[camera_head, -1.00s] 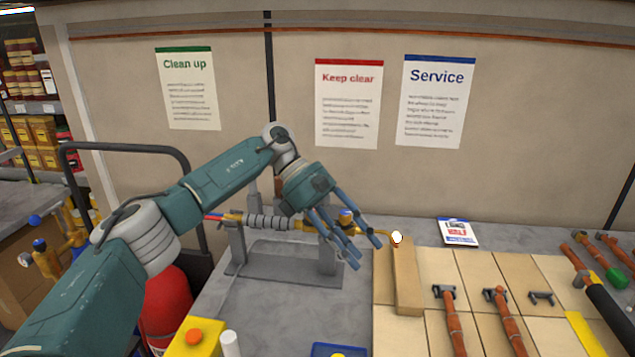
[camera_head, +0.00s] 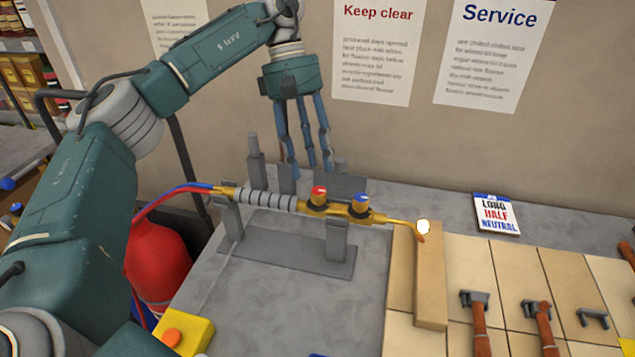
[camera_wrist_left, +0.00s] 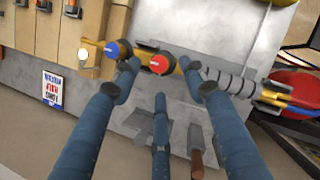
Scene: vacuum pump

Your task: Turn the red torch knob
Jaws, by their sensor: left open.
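The red torch knob (camera_head: 319,191) stands on top of the brass torch (camera_head: 335,208), which lies across a grey metal stand. A blue knob (camera_head: 361,200) is to its right. My left gripper (camera_head: 309,168) hangs open and empty, fingers pointing down, above the red knob in the head view and apart from it. In the left wrist view the red knob (camera_wrist_left: 158,65) shows between the tips of two blue fingers, with the third finger below. Whether any finger touches it there is hard to tell. The right gripper is not in view.
A small white glow (camera_head: 423,226) sits at the torch tip by a wooden block (camera_head: 431,280). The grey stand (camera_head: 290,248) has upright posts behind the torch. A red cylinder (camera_head: 158,262) with hoses is at left. Bare grey bench lies in front of the stand.

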